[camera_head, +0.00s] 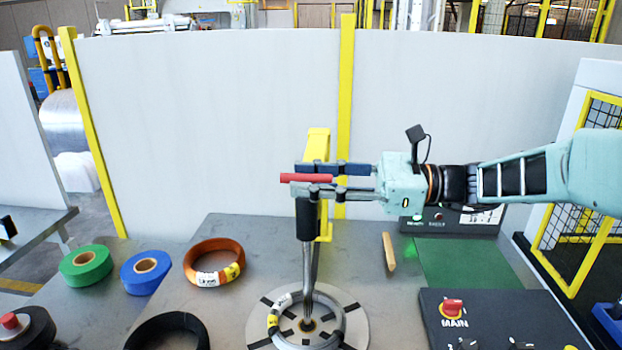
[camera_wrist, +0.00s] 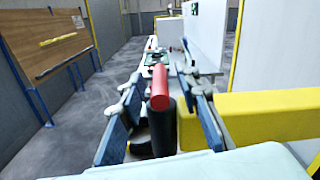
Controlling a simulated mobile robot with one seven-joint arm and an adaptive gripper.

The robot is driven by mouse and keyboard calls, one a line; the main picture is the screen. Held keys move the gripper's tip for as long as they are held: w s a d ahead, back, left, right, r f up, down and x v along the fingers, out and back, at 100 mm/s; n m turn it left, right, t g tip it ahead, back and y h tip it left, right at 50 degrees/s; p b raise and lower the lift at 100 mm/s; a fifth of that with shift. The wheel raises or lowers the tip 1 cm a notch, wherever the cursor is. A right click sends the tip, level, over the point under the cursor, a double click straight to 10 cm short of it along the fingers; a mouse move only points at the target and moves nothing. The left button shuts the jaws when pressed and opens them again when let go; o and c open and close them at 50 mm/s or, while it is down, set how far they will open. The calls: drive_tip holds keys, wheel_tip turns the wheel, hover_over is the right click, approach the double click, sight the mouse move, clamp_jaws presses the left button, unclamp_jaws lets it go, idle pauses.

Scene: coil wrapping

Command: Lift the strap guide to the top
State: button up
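The strap guide seems to be the metal rod (camera_head: 309,265) with a black sleeve (camera_head: 306,222) and a red bar (camera_head: 305,178) at its upper end. It rises from the round coil stand beside a yellow post bracket (camera_head: 318,146). My gripper (camera_head: 303,180) reaches in from the right, level with the red bar. Its fingers are apart, one on each side of the bar. Any contact lower down is hidden.
A grey coil (camera_head: 333,326) lies on the round stand (camera_head: 358,306). An orange coil (camera_head: 214,262), green roll (camera_head: 86,265) and blue roll (camera_head: 145,272) lie left. A control box (camera_head: 490,318) stands front right. White panels close off the back.

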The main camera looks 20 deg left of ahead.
clamp_jaws()
wheel_tip(320, 180, up, 23)
drive_tip(key=p, duration=1.7)
drive_tip(key=shift+f, duration=0.2)
drive_tip(key=shift+r, duration=0.1)
unclamp_jaws()
